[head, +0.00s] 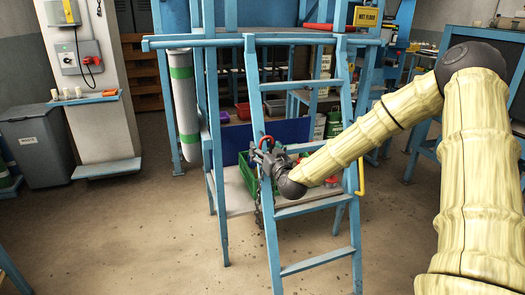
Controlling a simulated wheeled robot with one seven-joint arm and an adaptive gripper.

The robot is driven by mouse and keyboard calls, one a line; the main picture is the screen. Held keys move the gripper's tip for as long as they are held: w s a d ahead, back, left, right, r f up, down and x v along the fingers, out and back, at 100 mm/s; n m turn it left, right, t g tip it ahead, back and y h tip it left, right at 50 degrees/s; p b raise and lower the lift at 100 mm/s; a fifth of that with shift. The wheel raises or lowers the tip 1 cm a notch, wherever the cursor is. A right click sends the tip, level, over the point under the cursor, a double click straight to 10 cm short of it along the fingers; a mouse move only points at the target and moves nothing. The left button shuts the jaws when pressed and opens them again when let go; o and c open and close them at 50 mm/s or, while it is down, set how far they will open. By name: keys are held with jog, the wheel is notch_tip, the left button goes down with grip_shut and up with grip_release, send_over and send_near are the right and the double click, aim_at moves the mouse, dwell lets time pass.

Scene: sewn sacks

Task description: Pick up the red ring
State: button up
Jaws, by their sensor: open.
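My gripper (263,158) is dark and small in the head view, at the left rail of the blue ladder (257,95). Its jaws are open, though their tips are hard to make out. A small red curved thing (266,141) shows right at the gripper and may be the red ring; I cannot tell whether the two touch. Another small red thing (332,181) sits low behind the ladder, right of my wrist, and its shape is unclear. A green crate (246,176) stands behind the gripper, partly hidden by the ladder and my wrist.
My arm passes across the ladder's rungs and right rail. A yellow handle (361,180) is by that rail. Red (243,112) and grey (275,107) bins stand on the shelf behind. A grey waste bin (38,145) stands left. The floor (150,230) at front left is clear.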

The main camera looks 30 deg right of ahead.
jog(key=c, duration=1.1)
jog(key=shift+r, duration=0.1)
jog(key=shift+c, duration=0.2)
